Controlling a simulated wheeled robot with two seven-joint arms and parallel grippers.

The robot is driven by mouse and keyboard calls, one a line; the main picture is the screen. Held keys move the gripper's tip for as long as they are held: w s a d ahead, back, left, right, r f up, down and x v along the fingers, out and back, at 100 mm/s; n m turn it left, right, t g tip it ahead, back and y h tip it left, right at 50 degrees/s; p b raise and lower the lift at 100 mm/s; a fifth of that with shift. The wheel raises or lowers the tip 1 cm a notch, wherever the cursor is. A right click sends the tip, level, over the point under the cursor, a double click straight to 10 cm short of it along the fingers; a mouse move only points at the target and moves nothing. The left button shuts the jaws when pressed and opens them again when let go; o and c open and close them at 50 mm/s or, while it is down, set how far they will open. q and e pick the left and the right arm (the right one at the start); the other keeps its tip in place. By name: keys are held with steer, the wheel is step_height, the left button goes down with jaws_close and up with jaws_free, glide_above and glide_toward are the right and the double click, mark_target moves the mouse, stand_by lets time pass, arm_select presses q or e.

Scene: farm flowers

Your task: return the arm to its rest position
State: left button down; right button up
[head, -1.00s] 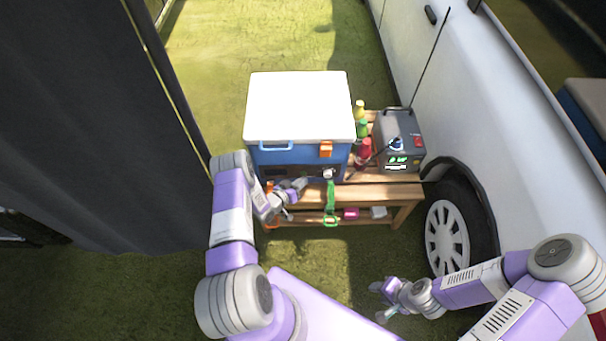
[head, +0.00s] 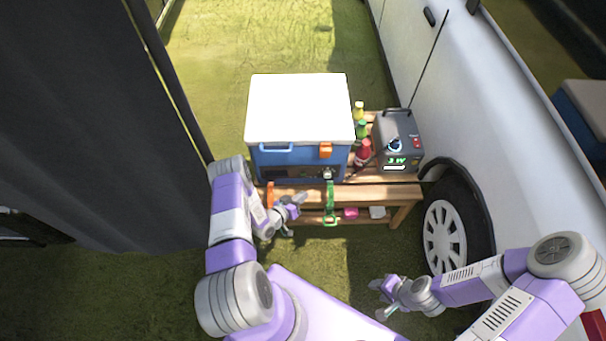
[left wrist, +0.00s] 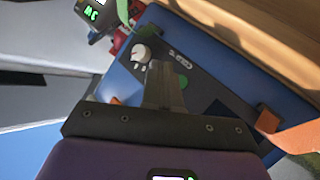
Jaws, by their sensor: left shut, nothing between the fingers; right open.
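My left arm (head: 232,215) comes in from the left in the head view. Its gripper (head: 297,215) is shut and empty, in front of the wooden bench and below the blue cooler (head: 290,163) with its white lid. In the left wrist view the shut fingers (left wrist: 165,88) stand out before the cooler's blue front (left wrist: 205,90), which has a white knob (left wrist: 141,54). I cannot tell the exact gap. My right gripper (head: 383,299) is open and empty over the grass at the lower right, left of the van's wheel.
The wooden bench (head: 375,192) carries the cooler, several bottles (head: 362,153) and a grey power box (head: 398,145). A green strap (head: 330,200) and an orange strap (head: 270,193) hang at its front. A white van (head: 470,110) stands right, a dark curtain (head: 80,130) left.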

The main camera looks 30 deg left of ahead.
stand_by(0.5)
arm_select(q)
steer(key=s+d+r+g+p, duration=0.25)
steer(key=d+r+g, duration=0.3)
steer(key=d, duration=0.45)
steer(key=s+d+r+g, duration=0.4)
steer(key=s, duration=0.4)
steer(key=s+d+r+g+h+p, duration=0.1)
steer(key=s+d+r+g, duration=0.3)
steer(key=s, duration=0.4)
steer(key=shift+s+d+r+m, duration=0.3)
steer(key=shift+s+d+r, duration=0.1)
steer(key=shift+d, duration=0.2)
arm_select(e)
step_height(320, 180, up, 4)
